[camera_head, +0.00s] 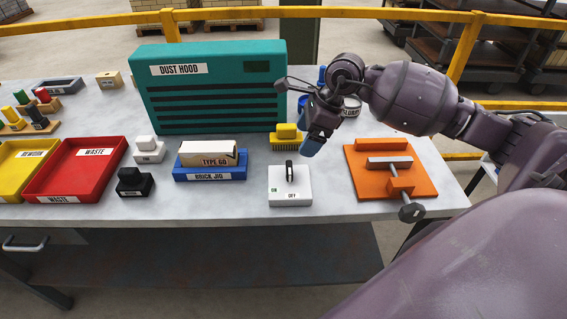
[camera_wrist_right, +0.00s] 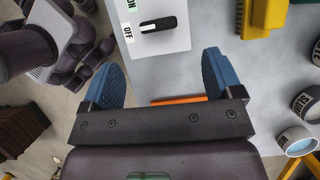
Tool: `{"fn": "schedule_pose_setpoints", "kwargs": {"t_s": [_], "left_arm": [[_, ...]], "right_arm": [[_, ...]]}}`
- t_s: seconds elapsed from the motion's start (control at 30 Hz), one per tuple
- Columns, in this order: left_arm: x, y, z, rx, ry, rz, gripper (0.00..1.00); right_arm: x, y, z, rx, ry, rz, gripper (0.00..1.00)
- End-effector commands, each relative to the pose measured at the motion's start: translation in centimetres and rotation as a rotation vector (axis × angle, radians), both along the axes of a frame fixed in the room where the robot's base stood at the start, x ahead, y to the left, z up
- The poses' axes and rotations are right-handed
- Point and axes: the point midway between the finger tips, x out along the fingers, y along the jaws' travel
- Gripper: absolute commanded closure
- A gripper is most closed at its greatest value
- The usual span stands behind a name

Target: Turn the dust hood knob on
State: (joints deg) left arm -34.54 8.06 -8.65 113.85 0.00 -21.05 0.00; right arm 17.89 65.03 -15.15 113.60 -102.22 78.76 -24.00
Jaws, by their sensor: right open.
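The dust hood knob (camera_head: 290,171) is a black lever on a white switch box (camera_head: 280,199) at the table's front, with ON and OFF labels. In the right wrist view the knob (camera_wrist_right: 160,24) is near the top of the picture, its white-marked end towards the OFF label. The teal dust hood (camera_head: 215,85) stands behind. My right gripper (camera_head: 312,145) is above and behind the switch box, apart from it. Its blue fingers (camera_wrist_right: 159,68) are wide open with nothing between them. My left gripper is not in view.
An orange clamp fixture (camera_head: 365,187) lies right of the switch box. A yellow brush (camera_head: 286,138) stands behind it, and a blue brick jig (camera_head: 185,174) holding a brick lies to its left. Red and yellow trays are further left. Bare table surrounds the switch box.

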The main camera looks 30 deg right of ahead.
Motion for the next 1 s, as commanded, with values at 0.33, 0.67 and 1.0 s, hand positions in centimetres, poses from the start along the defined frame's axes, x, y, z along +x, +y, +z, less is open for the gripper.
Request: {"fn": "schedule_pose_setpoints", "kwargs": {"t_s": [0.33,0.67,1.0], "left_arm": [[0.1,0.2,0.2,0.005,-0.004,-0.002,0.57],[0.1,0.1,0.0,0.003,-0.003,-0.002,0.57],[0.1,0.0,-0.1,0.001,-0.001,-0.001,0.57]], "right_arm": [[0.3,1.0,-2.8,-0.006,0.011,0.022,0.15],[1.4,2.7,-7.8,-0.007,0.011,0.02,0.15],[1.9,3.5,-10.0,-0.008,0.009,0.02,0.15]]}}
